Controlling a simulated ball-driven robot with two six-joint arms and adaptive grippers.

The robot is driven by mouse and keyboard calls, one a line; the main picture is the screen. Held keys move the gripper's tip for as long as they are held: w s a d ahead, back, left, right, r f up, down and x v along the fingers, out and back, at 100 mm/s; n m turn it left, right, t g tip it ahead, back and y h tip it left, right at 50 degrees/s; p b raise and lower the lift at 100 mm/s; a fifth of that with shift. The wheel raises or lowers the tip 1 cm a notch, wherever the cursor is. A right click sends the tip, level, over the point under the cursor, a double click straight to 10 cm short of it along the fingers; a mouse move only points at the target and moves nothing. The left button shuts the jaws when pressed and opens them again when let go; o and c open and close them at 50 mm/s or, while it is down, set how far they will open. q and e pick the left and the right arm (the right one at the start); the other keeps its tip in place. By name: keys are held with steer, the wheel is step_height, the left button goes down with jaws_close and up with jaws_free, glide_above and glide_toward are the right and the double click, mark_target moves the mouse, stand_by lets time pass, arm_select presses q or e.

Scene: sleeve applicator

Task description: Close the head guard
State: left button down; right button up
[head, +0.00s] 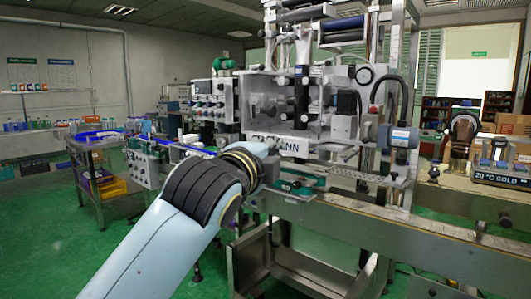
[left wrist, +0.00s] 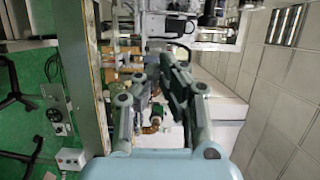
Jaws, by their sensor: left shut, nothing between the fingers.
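The head guard (head: 262,98) looks like a clear panelled box around the head of the applicator machine, in the middle of the head view. I cannot tell how far its door stands open. My left arm reaches up from the bottom left, and my left gripper (head: 268,154) is just below the guard, in front of the white lettered bar (head: 300,147). Whether it touches the machine is unclear. In the left wrist view the left gripper's fingers (left wrist: 168,66) are together with nothing between them. I cannot make out the guard there. My right gripper is not in view.
A control box (head: 211,99) with knobs stands left of the guard. A conveyor (head: 400,228) runs to the lower right. A motor (head: 404,137) and hoses are right of the head.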

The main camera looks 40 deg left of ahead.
arm_select(q)
steer(key=w+a+p, duration=0.1)
steer(key=w+a, duration=0.3)
steer(key=a, duration=0.1)
steer(key=shift+w, duration=0.3)
steer(key=shift+a, duration=0.15)
